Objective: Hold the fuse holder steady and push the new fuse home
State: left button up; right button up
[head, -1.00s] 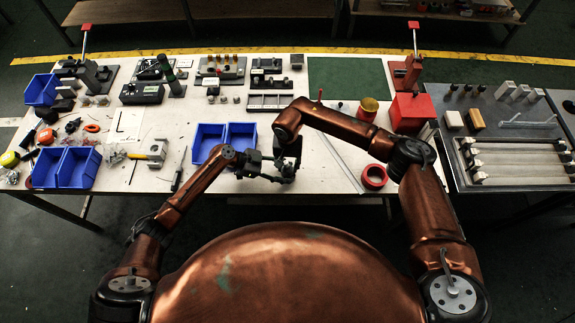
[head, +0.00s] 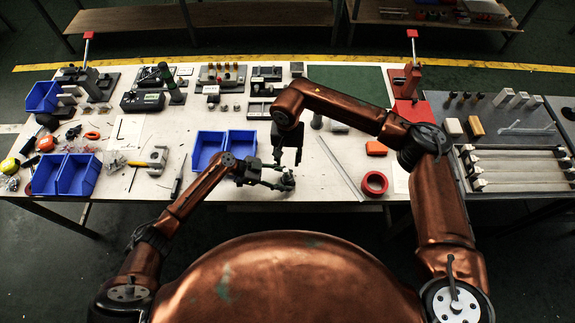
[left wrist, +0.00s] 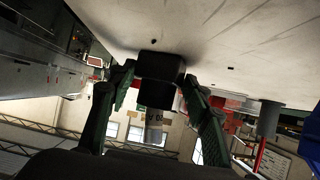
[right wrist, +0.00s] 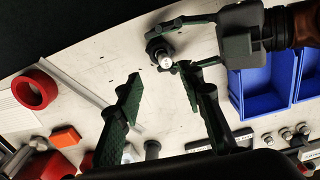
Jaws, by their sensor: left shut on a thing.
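The fuse holder (head: 288,182) is a small dark piece near the table's front edge. In the left wrist view it is a black block (left wrist: 160,68) between the fingers of my left gripper (left wrist: 158,92), which is shut on it. In the right wrist view the dark holder (right wrist: 154,46) has a pale, shiny round end (right wrist: 165,62), likely the fuse, showing at it. How deep the fuse sits cannot be told. My right gripper (right wrist: 160,82) is open and empty, with its fingers apart. In the head view it is just above and behind the holder.
A red tape ring (head: 375,183) and an orange block (head: 376,148) lie to the right. A long metal strip (head: 340,165) lies between them and the grippers. The table around the holder is clear.

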aim_at(286, 170)
jog(key=shift+r, duration=0.65)
jog(key=shift+c, duration=0.5)
jog(key=shift+a+f+m, duration=0.1)
jog(key=shift+f+m, duration=0.05)
jog(key=shift+m, duration=0.55)
jog(key=c, duration=0.3)
jog(key=m, duration=0.1)
jog(key=f+m, duration=0.1)
jog(key=m, duration=0.3)
jog(key=shift+w+a+f, duration=0.15)
jog(key=shift+w+a, duration=0.05)
jog(key=shift+w, duration=0.1)
grip_shut()
jog(key=shift+f, duration=2.95)
